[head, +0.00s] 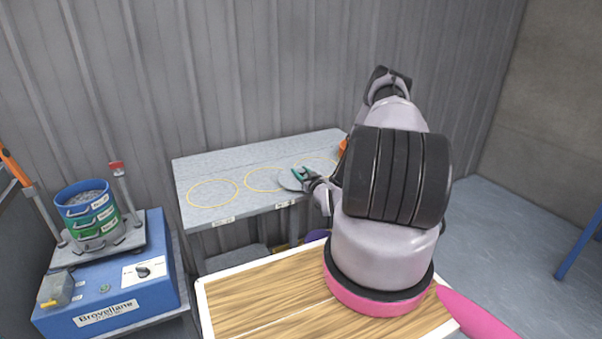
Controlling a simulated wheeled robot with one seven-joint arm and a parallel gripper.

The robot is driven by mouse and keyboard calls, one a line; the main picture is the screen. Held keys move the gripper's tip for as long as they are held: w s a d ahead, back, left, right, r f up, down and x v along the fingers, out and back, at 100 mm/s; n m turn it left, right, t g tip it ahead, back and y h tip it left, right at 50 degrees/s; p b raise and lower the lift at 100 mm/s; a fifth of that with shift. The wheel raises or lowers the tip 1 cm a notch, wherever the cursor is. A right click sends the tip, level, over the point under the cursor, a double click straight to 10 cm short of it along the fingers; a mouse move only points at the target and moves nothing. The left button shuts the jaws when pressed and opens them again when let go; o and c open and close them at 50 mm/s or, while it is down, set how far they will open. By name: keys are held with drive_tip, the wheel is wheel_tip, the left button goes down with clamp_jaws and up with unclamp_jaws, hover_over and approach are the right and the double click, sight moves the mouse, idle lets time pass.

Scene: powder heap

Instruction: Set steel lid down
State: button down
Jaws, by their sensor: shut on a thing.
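The steel lid (288,181) is a flat grey disc over the grey bench, at the right part of the middle yellow ring. My gripper (300,177) is at the lid's right side, shut on it. I cannot tell whether the lid touches the bench top or hangs just above it. My arm hides the right part of the bench. The grey bench (200,170) carries yellow ring outlines: a left ring (213,193), a middle ring (262,179) and a right ring (318,168) partly behind my arm.
A blue shaker machine (110,285) stands at left with stacked blue and green sieves (90,215) holding grey powder. An orange object (343,147) shows partly behind my arm. A wood-topped surface (260,300) is in front. The left ring is bare.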

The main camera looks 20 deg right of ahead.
drive_tip(key=shift+c, duration=1.9)
unclamp_jaws()
drive_tip(key=shift+f, duration=0.15)
drive_tip(key=s, duration=1.2)
drive_tip(key=shift+d+r, duration=0.2)
